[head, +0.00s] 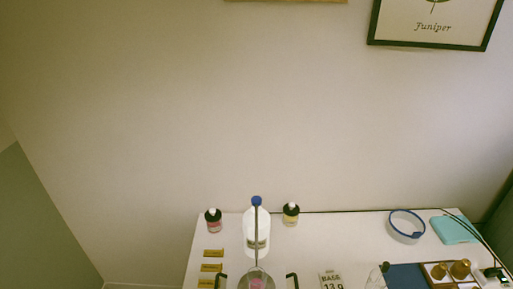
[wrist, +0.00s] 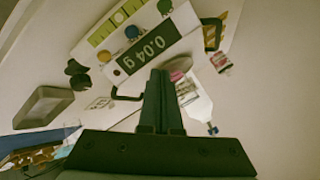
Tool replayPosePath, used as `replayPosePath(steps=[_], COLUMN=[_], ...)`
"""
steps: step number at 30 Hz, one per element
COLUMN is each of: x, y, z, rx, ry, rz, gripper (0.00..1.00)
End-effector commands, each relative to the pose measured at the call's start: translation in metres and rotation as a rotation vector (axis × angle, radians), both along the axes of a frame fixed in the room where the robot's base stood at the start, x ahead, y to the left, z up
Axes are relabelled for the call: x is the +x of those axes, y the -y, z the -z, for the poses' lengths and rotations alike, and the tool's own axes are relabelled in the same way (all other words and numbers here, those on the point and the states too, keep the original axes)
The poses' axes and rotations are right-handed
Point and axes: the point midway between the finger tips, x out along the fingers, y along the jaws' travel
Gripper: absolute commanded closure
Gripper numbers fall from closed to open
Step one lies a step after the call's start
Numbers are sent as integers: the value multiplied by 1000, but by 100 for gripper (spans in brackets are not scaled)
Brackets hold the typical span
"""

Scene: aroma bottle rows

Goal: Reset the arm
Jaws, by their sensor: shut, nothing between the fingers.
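My gripper (wrist: 160,75) shows in the wrist view, its two dark fingers pressed together with nothing between them. It is not seen in the head view. A white bottle with a blue cap (wrist: 196,103) lies just right of the fingers in the picture. The same kind of bottle stands at the table's back in the head view (head: 250,228). The fingers hide part of the table behind them.
A grey tray (wrist: 43,108) and black handles (wrist: 127,97) show in the wrist view.

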Motion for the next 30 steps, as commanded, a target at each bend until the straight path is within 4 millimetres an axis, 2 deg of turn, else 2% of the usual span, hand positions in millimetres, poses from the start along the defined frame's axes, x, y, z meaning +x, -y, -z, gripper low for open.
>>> replayPosePath(steps=[2, 5, 8, 9, 11, 12, 17, 18, 20, 21, 23, 24, 26, 27, 30], x=[9, 33, 67, 80, 97, 106, 127, 129, 127, 124, 116, 109, 94, 82, 46], y=[3, 12, 22, 25, 29, 31, 30, 29, 26, 24, 21, 18, 14, 11, 5], z=[-12, -46, -105, -133, -177, -206, -328, -360, -406, -436, -482, -512, -555, -584, -648], rx=[-15, -59, -132, -165, -214, -247, -374, -406, -450, -480, -526, -552, -594, -622, -683], ry=[26, 98, 216, 270, 352, 406, 626, 681, 765, 822, 907, 964, 1051, 1108, 1248], rz=[-7, -25, -53, -64, -80, -88, -111, -113, -115, -113, -107, -101, -88, -77, -40], gripper=[100, 100, 100, 100, 100, 100, 100, 100, 100, 100, 100, 100, 100, 100, 100])
